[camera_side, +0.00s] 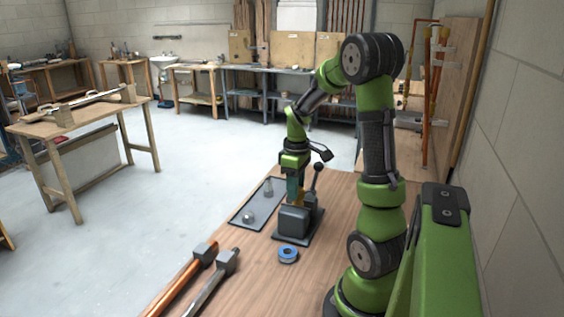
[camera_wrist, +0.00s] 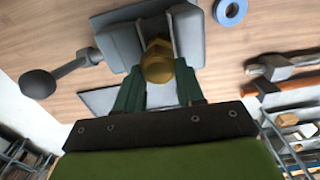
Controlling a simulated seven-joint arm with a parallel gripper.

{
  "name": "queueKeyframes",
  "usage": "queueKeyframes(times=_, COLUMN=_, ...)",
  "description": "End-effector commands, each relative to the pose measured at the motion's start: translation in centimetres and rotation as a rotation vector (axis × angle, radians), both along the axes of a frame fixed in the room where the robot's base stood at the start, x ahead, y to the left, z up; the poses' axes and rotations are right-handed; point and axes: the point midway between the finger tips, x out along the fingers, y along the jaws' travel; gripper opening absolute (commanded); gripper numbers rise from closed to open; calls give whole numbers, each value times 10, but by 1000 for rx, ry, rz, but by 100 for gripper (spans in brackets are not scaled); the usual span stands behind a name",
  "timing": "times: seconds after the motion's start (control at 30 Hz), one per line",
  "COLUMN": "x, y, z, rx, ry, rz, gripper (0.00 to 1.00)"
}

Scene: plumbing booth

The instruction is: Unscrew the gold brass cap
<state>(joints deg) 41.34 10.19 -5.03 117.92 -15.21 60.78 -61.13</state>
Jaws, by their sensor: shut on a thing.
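The gold brass cap (camera_wrist: 157,62) shows in the middle of the wrist view, above a grey vise (camera_wrist: 121,48). In the side view the vise (camera_side: 293,219) stands on the wooden bench, and a small bit of gold shows above it. My gripper (camera_wrist: 158,88) comes down over the vise, its two green fingers on either side of the cap. It is shut on the cap. In the side view my gripper (camera_side: 296,190) points down and largely hides the cap. What the cap is screwed onto is mostly hidden.
A blue ring (camera_side: 288,254), likely tape, lies in front of the vise. A dark tray (camera_side: 240,219) with small metal parts lies left of it. The vise's lever with a black ball (camera_side: 318,168) rises beside my gripper. Two hammer-like tools (camera_side: 187,277) lie at the bench's front left.

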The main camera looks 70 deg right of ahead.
Motion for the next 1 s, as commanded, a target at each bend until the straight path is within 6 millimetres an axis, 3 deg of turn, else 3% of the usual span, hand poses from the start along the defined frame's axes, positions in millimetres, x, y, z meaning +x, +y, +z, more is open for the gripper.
queueKeyframes(times=0.17, x=0, y=0, z=1, rx=-1, ry=-1, rz=63, gripper=6)
queueKeyframes(times=0.4, x=-1, y=3, z=2, rx=-1, ry=0, rz=408, gripper=6)
queueKeyframes(times=0.67, x=-1, y=4, z=3, rx=-1, ry=0, rz=580, gripper=6)
queueKeyframes(times=1.0, x=-3, y=6, z=5, rx=-2, ry=0, rz=1012, gripper=6)
